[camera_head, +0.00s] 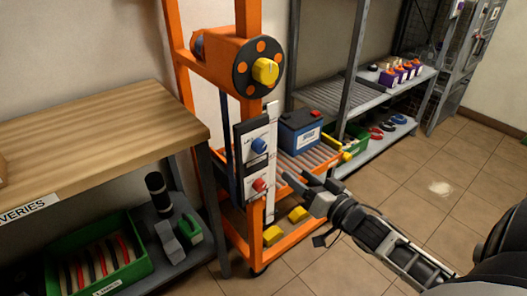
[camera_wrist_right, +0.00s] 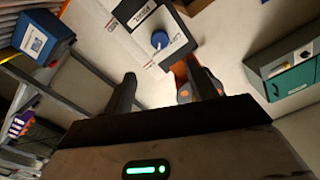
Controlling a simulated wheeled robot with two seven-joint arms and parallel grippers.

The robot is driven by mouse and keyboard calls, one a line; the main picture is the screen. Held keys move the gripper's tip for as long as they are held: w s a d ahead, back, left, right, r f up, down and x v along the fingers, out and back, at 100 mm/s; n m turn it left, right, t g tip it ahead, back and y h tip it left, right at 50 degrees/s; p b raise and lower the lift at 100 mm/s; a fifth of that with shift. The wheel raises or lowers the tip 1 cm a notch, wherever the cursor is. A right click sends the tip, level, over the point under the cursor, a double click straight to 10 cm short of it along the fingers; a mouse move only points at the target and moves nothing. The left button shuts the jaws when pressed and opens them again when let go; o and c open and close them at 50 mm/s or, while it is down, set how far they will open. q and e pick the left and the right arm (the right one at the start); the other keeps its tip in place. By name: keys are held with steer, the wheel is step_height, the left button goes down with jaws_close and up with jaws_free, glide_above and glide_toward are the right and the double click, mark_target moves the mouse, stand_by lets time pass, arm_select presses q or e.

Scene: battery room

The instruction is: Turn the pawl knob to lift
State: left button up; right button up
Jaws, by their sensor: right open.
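An upright panel (camera_head: 245,160) on the orange lifting frame carries a blue knob (camera_head: 259,145) above a red knob (camera_head: 259,185). The lettering is too small to read surely, so I cannot tell for certain which is the pawl knob. My right gripper (camera_head: 303,184) is open and empty, to the right of the panel and apart from it. In the right wrist view the blue knob (camera_wrist_right: 160,40) on its white plate lies beyond the gap between my open fingers (camera_wrist_right: 165,92). The red knob is not clearly seen there. My left gripper is not in view.
A blue battery (camera_head: 300,132) sits on the frame's roller shelf, close behind my right gripper. A yellow crank knob (camera_head: 265,71) is on the drum above. A wooden bench (camera_head: 95,140) stands left, a grey shelf rack (camera_head: 350,92) behind. Floor at right is clear.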

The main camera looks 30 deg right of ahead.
mark_target(262, 149)
steer(key=w, duration=0.4)
steer(key=w+a, duration=0.1)
steer(key=w, duration=0.4)
steer(key=w+b, duration=0.1)
steer(key=w, duration=0.4)
steer(key=shift+a, duration=0.15)
steer(key=c, duration=1)
